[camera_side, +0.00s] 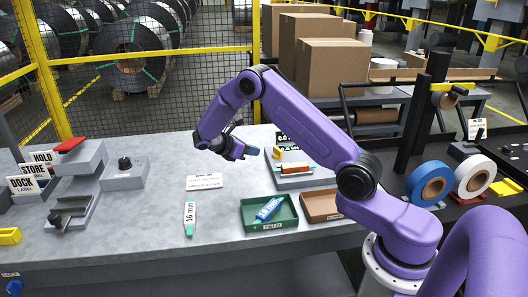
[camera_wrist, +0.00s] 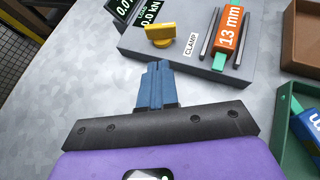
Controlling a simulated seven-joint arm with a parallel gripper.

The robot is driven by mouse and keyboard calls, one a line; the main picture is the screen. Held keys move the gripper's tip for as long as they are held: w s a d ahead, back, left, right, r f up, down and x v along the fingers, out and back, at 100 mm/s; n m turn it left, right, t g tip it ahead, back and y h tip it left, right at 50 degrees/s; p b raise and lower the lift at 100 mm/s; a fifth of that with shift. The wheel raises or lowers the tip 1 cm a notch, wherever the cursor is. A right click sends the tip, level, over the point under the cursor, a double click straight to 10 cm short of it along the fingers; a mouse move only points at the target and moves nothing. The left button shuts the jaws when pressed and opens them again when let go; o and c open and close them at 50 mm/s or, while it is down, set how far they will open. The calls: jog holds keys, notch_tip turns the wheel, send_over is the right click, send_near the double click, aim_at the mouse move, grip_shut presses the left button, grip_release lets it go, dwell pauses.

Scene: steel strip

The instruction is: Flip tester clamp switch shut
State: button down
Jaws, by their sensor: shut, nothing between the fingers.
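The tester is a grey block (camera_side: 293,181) on the bench, and its body (camera_wrist: 210,70) fills the upper middle of the wrist view. Its yellow clamp switch (camera_wrist: 160,35) stands beside a CLAMP label (camera_wrist: 191,45); the switch (camera_side: 278,153) also shows in the side view. An orange strip piece marked 13 mm (camera_wrist: 229,27) with green ends lies on the tester between two dark bars. My gripper (camera_wrist: 157,66) has blue fingers pressed together, empty, just short of the tester's near edge and the switch. In the side view my gripper (camera_side: 250,152) hangs left of the tester, apart from it.
A green tray (camera_side: 250,225) holds a blue-labelled piece, with a brown tray (camera_side: 322,206) beside it. A 16 mm piece (camera_side: 190,215) lies on the bench. Grey fixtures with DOCK, STORE and HOLD signs (camera_side: 30,184) stand left. The bench between is mostly clear.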

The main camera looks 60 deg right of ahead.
jog(key=v, duration=0.6)
jog(key=s+a+r+t+y, duration=0.2)
jog(key=s+a+r+y, duration=0.1)
jog(key=s+a, duration=0.4)
jog(key=s+a+r+t+y, duration=0.2)
jog(key=s+a+r, duration=0.1)
jog(key=s+a, duration=0.4)
jog(key=s+a+m+y, duration=0.1)
jog(key=s+y, duration=0.2)
jog(key=s, duration=0.8)
jog(key=s+a+y, duration=0.2)
jog(key=s+y, duration=0.1)
jog(key=s, duration=0.9)
jog(key=shift+a+r+m+y, duration=0.25)
jog(key=shift+a+m+y, duration=0.05)
jog(key=shift+m+y, duration=0.1)
